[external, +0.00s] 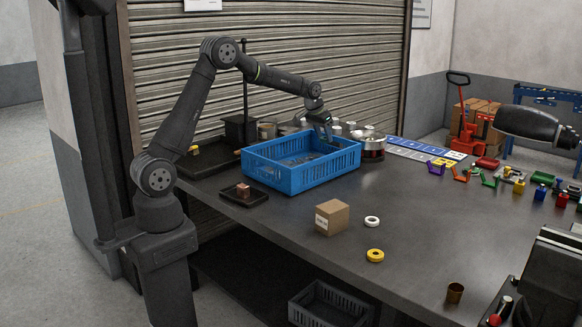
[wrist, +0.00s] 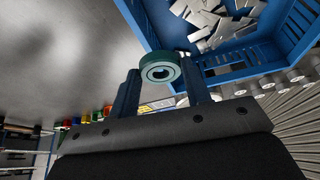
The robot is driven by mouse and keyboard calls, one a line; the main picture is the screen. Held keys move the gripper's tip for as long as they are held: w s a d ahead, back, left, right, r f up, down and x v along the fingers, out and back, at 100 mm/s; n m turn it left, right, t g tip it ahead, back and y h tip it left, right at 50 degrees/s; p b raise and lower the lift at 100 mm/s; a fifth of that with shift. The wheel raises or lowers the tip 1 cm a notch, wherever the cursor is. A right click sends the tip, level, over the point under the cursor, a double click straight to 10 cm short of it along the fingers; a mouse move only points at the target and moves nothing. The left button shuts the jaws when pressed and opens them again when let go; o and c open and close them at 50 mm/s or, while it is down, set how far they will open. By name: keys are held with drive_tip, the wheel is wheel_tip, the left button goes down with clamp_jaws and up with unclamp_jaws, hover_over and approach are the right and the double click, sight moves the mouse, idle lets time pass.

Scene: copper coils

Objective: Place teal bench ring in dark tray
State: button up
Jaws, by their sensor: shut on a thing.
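My gripper (external: 325,133) hangs over the right part of the blue crate, pointing down. In the wrist view its two fingers (wrist: 161,76) are shut on the teal bench ring (wrist: 160,56), which sits between the fingertips with its hole showing. The ring is too small to make out in the external view. A small dark tray (external: 229,198) lies at the table's front left edge with a copper-brown block in it. A larger dark tray (external: 188,171) lies farther back on the left, with a yellow piece and a dark box-like stand on it.
The blue crate (external: 290,180) holds flat metal pieces (wrist: 212,22). A cardboard box (external: 332,218), a white ring (external: 372,221) and a yellow ring (external: 375,255) stand in front. Metal cans stand behind the crate. The middle of the table is mostly clear.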

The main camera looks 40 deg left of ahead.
drive_tip(key=s+a+n+y, duration=0.2)
drive_tip(key=a+n, duration=0.3)
drive_tip(key=a, duration=1.9)
drive_tip(key=n+y, duration=0.1)
drive_tip(key=n, duration=0.3)
hover_over(220, 154)
drive_tip(key=s+d, duration=0.1)
drive_tip(key=shift+g, duration=0.4)
drive_tip(key=f, duration=1.2)
drive_tip(key=shift+s, duration=0.2)
drive_tip(key=shift+f, duration=2)
drive_tip(key=shift+f, duration=0.1)
drive_tip(key=o, duration=0.6)
drive_tip(key=shift+f, duration=0.1)
drive_tip(key=o, duration=0.4)
drive_tip(key=shift+o, duration=0.2)
